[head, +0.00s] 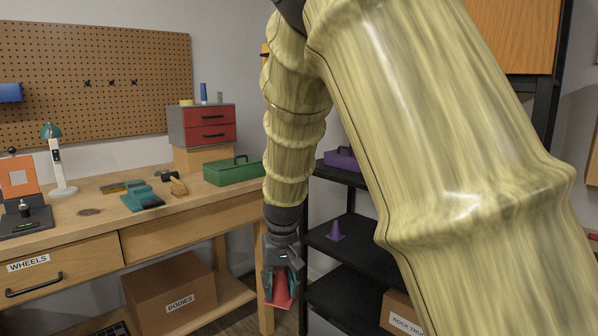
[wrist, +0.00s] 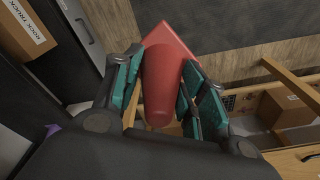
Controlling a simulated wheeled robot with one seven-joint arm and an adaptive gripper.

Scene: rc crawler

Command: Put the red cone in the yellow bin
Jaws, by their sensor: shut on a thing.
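My gripper (head: 282,279) hangs pointing down between the workbench and the black shelf. It is shut on the red cone (head: 281,291). In the wrist view the red cone (wrist: 163,75) sits between the two teal-padded fingers of my gripper (wrist: 165,92). Its narrow end is towards the palm and its square base points away, over the floor. The cone is clear of the bench and the shelf. I see no yellow bin in either view.
The wooden workbench (head: 190,230) on the left holds a green toolbox (head: 233,170), a teal vise and a lamp. Cardboard boxes stand low: one labelled BODIES (head: 170,290), one labelled ROCK TRUCK (head: 400,312).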

